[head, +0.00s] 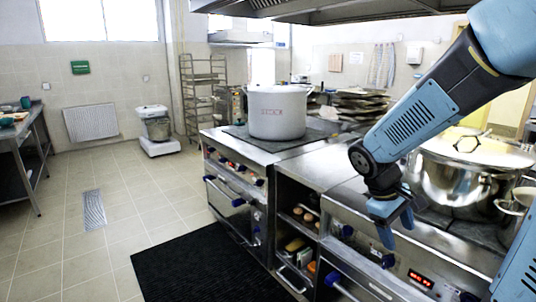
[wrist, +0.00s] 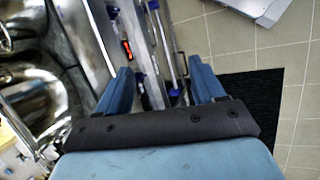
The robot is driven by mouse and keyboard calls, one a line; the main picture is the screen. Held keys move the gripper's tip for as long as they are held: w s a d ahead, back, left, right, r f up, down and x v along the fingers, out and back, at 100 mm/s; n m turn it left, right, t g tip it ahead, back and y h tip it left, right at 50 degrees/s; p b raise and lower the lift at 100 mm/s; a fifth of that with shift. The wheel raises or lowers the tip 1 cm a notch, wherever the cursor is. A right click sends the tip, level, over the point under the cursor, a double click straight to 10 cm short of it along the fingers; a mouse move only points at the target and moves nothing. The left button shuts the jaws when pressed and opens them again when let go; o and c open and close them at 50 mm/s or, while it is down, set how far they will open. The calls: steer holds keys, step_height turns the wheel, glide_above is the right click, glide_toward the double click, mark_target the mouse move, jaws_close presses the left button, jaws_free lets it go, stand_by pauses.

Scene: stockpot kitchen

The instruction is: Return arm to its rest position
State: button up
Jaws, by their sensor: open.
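My blue arm (head: 425,115) reaches in from the upper right in the head view. My gripper (head: 397,230) hangs from it, fingers down, in front of the cooker's front edge. In the wrist view my gripper (wrist: 160,80) shows two blue fingers spread apart with nothing between them. The cooker's front panel, with a red display (wrist: 127,50) and handles, lies beyond the fingers.
A large steel pot (head: 465,170) with a lid stands right behind my gripper. A white stockpot (head: 277,111) stands on the far stove. Below are open shelves (head: 298,222) with items. A black mat (head: 195,268) and tiled floor (head: 130,190) lie left.

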steer(key=s+a+r+m+t+y, duration=0.4)
steer(key=s+r, duration=0.5)
steer(key=r, duration=0.3)
steer(key=shift+s+a+r+m+t+y, duration=0.15)
steer(key=shift+s+a+m+t+y, duration=0.2)
steer(key=shift+a+m+t, duration=0.8)
steer(key=shift+a+n, duration=0.15)
steer(key=shift+n, duration=0.1)
